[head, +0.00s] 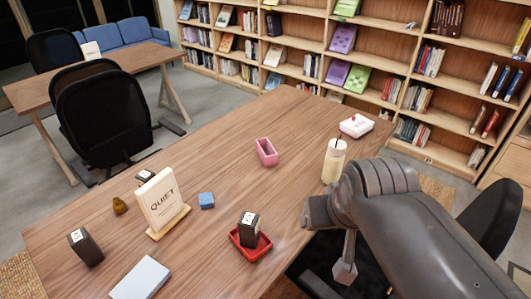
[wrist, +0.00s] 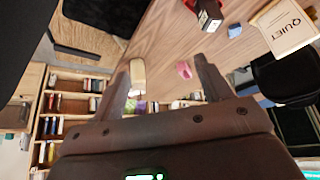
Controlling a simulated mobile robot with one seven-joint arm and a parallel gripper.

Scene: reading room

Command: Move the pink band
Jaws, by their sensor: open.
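In the head view my arm is at the lower right, by the table's right edge, and hides part of the table. The pink band stands apart from my gripper.
A cream tumbler with a straw (head: 334,160) stands between my arm and the pink band. A white box (head: 356,126) lies behind it. A red tray (head: 236,240) holds a dark box. A blue block (head: 206,200) and QUIET sign (head: 163,203) stand left. Table around the band is clear.

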